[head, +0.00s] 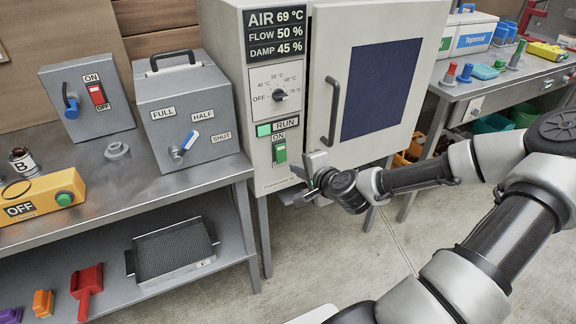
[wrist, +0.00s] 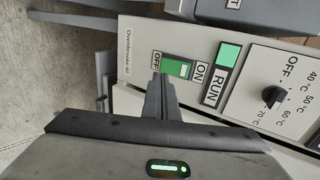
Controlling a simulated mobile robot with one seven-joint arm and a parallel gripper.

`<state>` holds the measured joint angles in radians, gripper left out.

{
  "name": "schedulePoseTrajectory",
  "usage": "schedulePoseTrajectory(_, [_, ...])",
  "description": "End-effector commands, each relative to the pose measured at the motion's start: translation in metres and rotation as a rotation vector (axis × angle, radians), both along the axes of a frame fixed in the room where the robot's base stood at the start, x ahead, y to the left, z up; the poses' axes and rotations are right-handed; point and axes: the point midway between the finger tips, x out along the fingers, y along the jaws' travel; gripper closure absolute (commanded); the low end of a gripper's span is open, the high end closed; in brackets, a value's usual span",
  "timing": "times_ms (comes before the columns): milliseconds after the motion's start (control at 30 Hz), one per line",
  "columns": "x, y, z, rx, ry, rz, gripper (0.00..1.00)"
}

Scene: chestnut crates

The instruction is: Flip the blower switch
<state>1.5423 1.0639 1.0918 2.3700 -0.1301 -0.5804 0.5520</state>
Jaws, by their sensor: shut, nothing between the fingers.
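A green rocker switch (head: 280,152) is on the front of the grey-white cabinet, below a lit green RUN lamp (head: 264,130). Its ON label is above it in the head view. The wrist view shows the same switch (wrist: 178,68) between OFF and ON labels. My gripper (head: 298,173) is shut and empty, just below and right of this switch in the head view. In the wrist view its fingertips (wrist: 161,78) are close to the OFF end; I cannot tell if they touch. A red ON/OFF switch (head: 97,94) is on a grey box at left. Neither switch is visibly labelled blower.
The cabinet has a temperature dial (head: 280,95), a display (head: 276,31) and a door handle (head: 333,110) near my gripper. A grey box with a FULL/HALF/SHUT lever (head: 186,145) stands left of it. The floor in front is clear.

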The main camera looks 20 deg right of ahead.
Motion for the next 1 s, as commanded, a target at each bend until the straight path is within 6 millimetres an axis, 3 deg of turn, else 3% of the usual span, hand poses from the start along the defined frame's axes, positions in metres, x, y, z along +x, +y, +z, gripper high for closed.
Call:
schedulePoseTrajectory(100, [0.022, 0.002, -0.014, 0.001, 0.000, 0.002, 1.00])
schedulePoseTrajectory(333, [0.052, 0.002, -0.017, -0.001, 0.000, 0.000, 1.00])
schedulePoseTrajectory(1000, [0.065, 0.003, -0.021, 0.002, 0.000, 0.000, 1.00])
